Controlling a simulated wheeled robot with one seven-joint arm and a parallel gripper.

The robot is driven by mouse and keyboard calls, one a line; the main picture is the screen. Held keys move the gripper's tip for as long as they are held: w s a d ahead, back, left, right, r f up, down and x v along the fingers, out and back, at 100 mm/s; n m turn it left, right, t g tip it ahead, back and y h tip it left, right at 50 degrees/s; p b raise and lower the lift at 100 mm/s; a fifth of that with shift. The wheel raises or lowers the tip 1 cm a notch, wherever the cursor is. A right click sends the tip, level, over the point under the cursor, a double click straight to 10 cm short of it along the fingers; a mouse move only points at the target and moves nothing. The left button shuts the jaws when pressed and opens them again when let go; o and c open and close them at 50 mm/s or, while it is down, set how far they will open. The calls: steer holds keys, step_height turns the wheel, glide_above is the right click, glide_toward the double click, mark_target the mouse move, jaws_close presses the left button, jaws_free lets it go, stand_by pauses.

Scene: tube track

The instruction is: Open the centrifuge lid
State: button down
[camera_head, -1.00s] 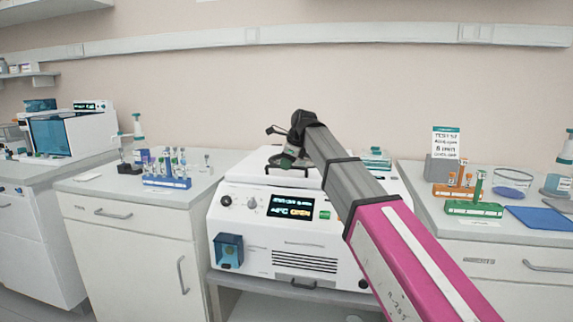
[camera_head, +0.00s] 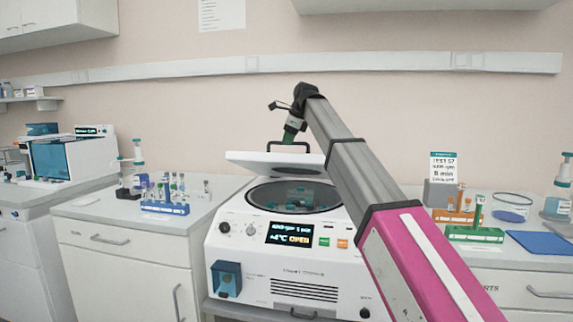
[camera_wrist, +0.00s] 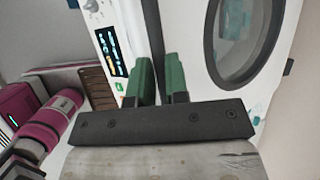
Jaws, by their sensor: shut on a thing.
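The white centrifuge (camera_head: 290,272) stands in the middle of the head view, its display reading OPEN. Its white lid (camera_head: 255,160) is raised and tilted above the round chamber (camera_head: 262,198), whose dark rim and inside show. My gripper (camera_head: 291,136) is above the lid, shut on the black lid handle (camera_head: 305,146). In the wrist view, my green fingers (camera_wrist: 160,72) are on both sides of a dark bar. Behind them are the centrifuge's front display (camera_wrist: 110,50) and the dark chamber ring (camera_wrist: 212,40). The exact contact is hard to see.
A blue tube rack (camera_head: 165,208) stands on the left bench. An orange rack (camera_head: 456,216), a green rack (camera_head: 474,235) and a blue mat (camera_head: 542,243) are on the right bench. My arm crosses over the centrifuge's right side. The wall behind has a rail (camera_head: 300,67).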

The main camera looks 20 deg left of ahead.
steer(key=w+r, duration=0.8)
steer(key=r, duration=0.1)
steer(key=shift+w+a+r, duration=0.3)
steer(key=shift+a+r, duration=0.05)
steer(key=shift+a, duration=0.05)
steer(key=c, duration=1.2)
jaws_free()
steer(key=shift+w+f, duration=0.15)
steer(key=shift+f, duration=0.05)
steer(key=shift+o, duration=0.4)
steer(key=shift+r, duration=0.15)
steer(key=shift+s, duration=0.2)
steer(key=v, duration=1)
steer(key=shift+r, duration=0.4)
steer(key=shift+c, duration=0.3)
